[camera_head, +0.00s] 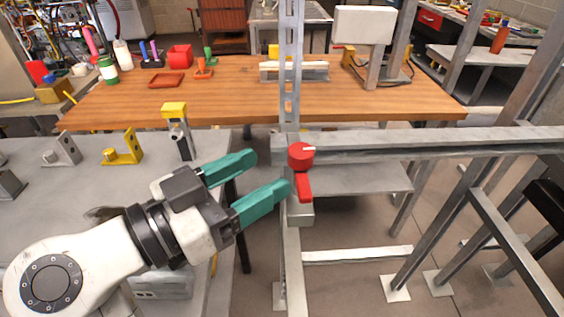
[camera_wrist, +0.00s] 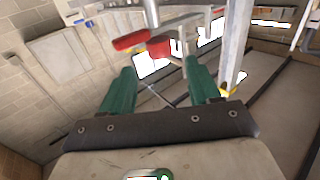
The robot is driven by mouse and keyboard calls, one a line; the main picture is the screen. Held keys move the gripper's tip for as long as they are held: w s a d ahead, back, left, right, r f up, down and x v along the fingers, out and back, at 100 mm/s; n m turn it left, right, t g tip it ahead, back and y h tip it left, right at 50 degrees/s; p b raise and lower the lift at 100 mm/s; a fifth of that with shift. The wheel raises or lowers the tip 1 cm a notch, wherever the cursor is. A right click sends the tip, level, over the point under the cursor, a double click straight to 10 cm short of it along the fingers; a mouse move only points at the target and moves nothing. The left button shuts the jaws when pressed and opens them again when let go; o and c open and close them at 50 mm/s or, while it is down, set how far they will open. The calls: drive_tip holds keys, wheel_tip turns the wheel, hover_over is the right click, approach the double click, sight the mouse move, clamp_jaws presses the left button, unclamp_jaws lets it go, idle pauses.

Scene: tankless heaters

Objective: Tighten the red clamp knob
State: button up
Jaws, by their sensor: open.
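The red clamp knob (camera_head: 300,157) is a round red cap with a pale mark on top, mounted at the metal post of the frame. A red lever-like piece (camera_head: 304,187) hangs just below it. My gripper (camera_head: 270,170) has two teal fingers, spread open and empty, just left of the knob. The lower fingertip is close to the red lever; I cannot tell whether they touch. In the wrist view, my gripper (camera_wrist: 160,66) is open, with red parts (camera_wrist: 131,40) beyond and above the fingertips; which one is the knob is unclear there.
A metal upright (camera_head: 291,70) and a horizontal rail (camera_head: 430,143) meet by the knob. A wooden bench (camera_head: 230,100) with small tools lies behind. A grey table (camera_head: 60,210) with a yellow bracket (camera_head: 122,147) and a yellow-topped fixture (camera_head: 176,125) is at left.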

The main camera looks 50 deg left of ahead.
drive_tip(key=shift+s+a, duration=0.15)
drive_tip(key=shift+s, duration=1.3)
